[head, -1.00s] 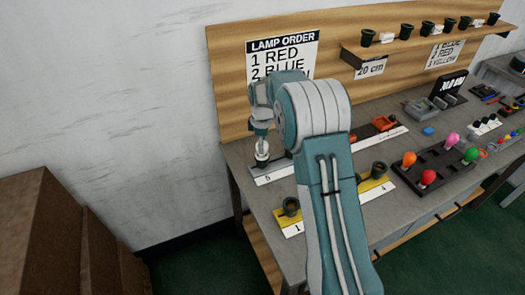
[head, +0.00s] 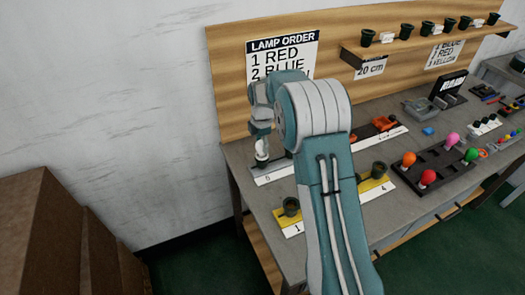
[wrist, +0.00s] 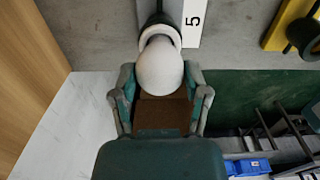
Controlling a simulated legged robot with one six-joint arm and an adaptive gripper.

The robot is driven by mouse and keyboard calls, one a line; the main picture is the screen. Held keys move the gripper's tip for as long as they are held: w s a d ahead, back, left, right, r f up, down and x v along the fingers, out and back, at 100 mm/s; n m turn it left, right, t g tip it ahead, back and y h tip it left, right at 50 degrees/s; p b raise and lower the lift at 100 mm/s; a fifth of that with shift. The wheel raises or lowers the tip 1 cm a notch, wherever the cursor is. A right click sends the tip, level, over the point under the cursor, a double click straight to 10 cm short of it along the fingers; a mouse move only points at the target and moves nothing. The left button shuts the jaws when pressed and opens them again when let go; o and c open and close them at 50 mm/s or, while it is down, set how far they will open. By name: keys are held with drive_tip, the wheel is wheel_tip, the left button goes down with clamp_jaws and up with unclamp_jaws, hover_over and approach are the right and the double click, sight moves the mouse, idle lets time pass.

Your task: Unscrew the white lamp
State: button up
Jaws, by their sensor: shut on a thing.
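The white lamp (wrist: 160,68) is a pale round bulb in the middle of the wrist view. It sits at a whitish collar (wrist: 160,34) beside the white strip marked 5 (wrist: 192,22). My gripper (wrist: 160,80) has one finger on each side of the bulb and is shut on it. In the head view my gripper (head: 262,140) points down over the left end of the white strip (head: 272,177), with a small white part of the lamp (head: 262,158) below it. My arm hides part of the strip, and the lamp's thread is not visible.
A yellow strip (head: 294,229) with dark sockets lies in front, marked 1 and 4. A dark tray (head: 438,168) of coloured lamps stands at the right. A wooden board with a lamp-order sign (head: 282,58) rises behind.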

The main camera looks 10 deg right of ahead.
drive_tip(key=n, duration=0.4)
drive_tip(key=shift+n, duration=0.3)
drive_tip(key=o, duration=1.1)
drive_tip(key=shift+c, duration=0.2)
